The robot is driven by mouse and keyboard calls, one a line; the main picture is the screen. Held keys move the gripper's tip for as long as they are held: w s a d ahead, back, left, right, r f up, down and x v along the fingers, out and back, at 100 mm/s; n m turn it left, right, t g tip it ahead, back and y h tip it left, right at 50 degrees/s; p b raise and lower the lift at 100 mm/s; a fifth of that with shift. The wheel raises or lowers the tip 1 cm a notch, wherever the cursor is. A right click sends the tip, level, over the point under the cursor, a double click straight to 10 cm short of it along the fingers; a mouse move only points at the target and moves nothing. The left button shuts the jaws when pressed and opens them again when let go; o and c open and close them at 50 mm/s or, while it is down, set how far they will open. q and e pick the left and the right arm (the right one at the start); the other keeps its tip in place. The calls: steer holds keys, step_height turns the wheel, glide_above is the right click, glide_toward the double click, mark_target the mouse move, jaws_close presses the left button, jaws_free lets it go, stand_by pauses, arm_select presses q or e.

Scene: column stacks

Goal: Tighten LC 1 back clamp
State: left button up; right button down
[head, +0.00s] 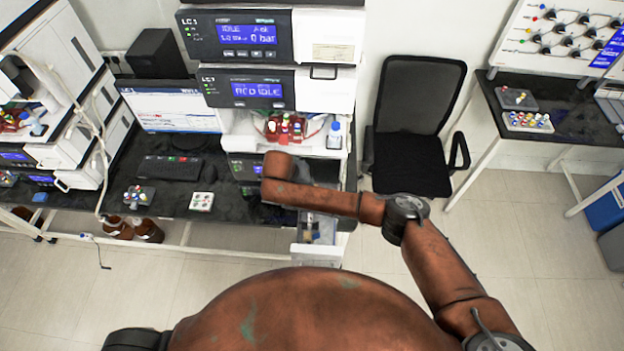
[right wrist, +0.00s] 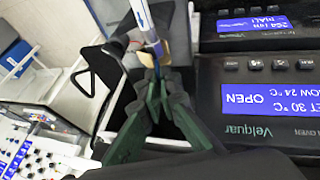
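The LC 1 stack (head: 236,38) stands at the centre back of the head view. Its lower module has a blue screen reading OPEN in the right wrist view (right wrist: 258,100), which appears upside down. A slim white column with a blue arrow (right wrist: 144,16) shows beside that module. My right gripper (right wrist: 157,84) has its green-padded fingers close together at the column's near end. I cannot tell whether they touch it or grip a clamp. The back clamp cannot be made out. In the head view my right wrist hides the gripper. My left gripper is not in view.
A monitor (head: 172,108), keyboard (head: 170,168) and small vial racks (head: 202,201) are on the dark bench left of the stack. Bottles (head: 284,130) stand in the stack's tray. A black chair (head: 412,150) is to the right, with open floor in front of it.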

steer(key=shift+a+f+h+b, duration=0.35)
steer(key=shift+a+h, duration=0.1)
steer(key=shift+h, duration=0.15)
steer(key=h+b, duration=0.1)
steer(key=b, duration=0.1)
steer(key=a+f+n+h+b, duration=0.1)
steer(key=h+b, duration=0.1)
steer(key=b, duration=0.1)
steer(key=shift+a, duration=0.15)
steer(key=shift+a+h+b, duration=0.15)
steer(key=shift+h+b, duration=0.45)
steer(key=shift+b, duration=0.7)
steer(key=c, duration=2.2)
jaws_free()
steer(key=shift+a+r, duration=0.1)
steer(key=shift+r, duration=0.05)
